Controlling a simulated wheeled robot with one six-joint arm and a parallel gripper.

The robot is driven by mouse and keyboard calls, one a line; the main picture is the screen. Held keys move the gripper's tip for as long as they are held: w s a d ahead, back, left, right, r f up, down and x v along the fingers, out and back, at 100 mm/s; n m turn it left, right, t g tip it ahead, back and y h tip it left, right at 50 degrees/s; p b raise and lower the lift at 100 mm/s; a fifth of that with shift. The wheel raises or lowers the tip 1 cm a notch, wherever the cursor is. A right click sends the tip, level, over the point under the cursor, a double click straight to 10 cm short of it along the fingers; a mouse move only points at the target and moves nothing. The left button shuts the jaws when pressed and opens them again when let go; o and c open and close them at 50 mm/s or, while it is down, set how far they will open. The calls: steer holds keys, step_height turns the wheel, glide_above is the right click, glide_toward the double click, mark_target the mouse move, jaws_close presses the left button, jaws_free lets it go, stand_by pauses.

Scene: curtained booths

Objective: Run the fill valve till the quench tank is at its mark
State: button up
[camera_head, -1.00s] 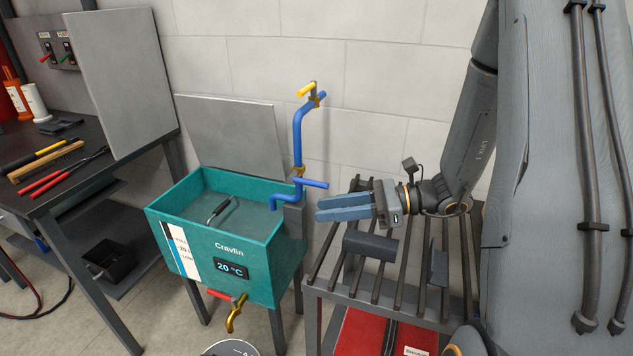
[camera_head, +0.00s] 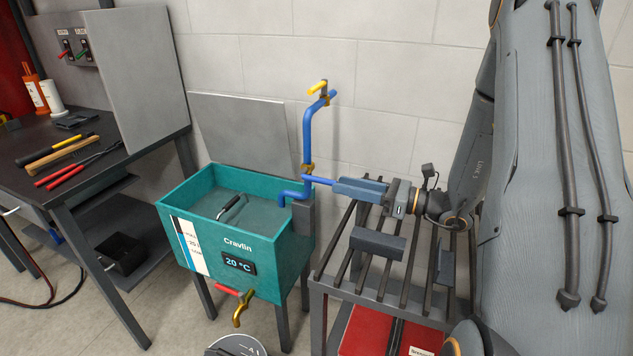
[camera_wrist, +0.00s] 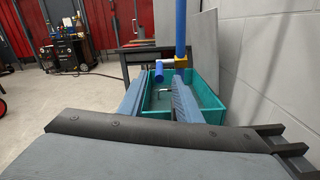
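The teal quench tank (camera_head: 276,262) holds greyish water below its rim. A white level strip (camera_head: 190,246) with small lettering is on its front, and a display reads 20 °C. A blue fill pipe (camera_head: 307,133) stands behind the tank with its spout over the right side.
A red-handled brass drain tap (camera_head: 238,306) is low on the tank. A slatted rack (camera_head: 349,280) stands under my gripper. A bench (camera_head: 95,185) with tools is at the left.

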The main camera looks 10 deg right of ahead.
mark_target(303, 176)
steer(key=p+x, duration=0.1)
steer(key=x, duration=0.6)
steer(key=shift+w+a, duration=0.1)
jaws_close()
